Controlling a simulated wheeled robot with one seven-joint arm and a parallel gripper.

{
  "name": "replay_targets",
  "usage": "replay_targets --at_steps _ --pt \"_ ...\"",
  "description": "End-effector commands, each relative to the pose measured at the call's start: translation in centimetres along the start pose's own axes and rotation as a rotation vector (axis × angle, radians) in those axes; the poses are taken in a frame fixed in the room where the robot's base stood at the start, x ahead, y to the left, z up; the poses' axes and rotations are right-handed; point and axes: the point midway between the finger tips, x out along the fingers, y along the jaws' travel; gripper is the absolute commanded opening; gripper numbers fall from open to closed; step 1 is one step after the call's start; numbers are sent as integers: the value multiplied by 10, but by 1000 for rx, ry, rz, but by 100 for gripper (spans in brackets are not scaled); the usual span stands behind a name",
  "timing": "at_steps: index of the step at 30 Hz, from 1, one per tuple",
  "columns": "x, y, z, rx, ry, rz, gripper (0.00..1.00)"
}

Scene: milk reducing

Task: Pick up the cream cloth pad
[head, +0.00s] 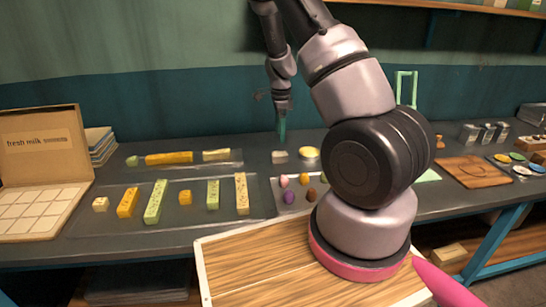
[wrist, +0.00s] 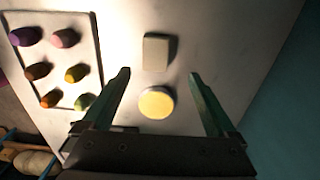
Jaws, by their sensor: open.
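The cream cloth pad (head: 279,157) is a small, pale, rectangular block lying flat at the back of the dark table, near the wall. In the wrist view the pad (wrist: 156,52) lies beyond my fingertips, with a dark shadow along its edge. My gripper (head: 281,131) points down above the pad and is apart from it. In the wrist view my gripper (wrist: 163,80) has its two green fingers spread wide, with nothing held between them.
A round yellow-topped item (head: 308,153) sits close beside the pad; it shows between my fingers in the wrist view (wrist: 156,102). A tray (wrist: 97,38) of several coloured egg-shaped pieces is nearby. Another tray (head: 240,163) holds yellow bars. The teal wall (head: 200,100) stands close behind.

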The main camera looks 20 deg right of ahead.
Motion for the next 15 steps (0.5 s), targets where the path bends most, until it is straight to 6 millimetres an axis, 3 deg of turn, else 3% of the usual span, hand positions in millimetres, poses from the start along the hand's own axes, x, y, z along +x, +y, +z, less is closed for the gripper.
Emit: replay_targets --at_steps 15 --pt "62 9 -1 -1 0 2 92"
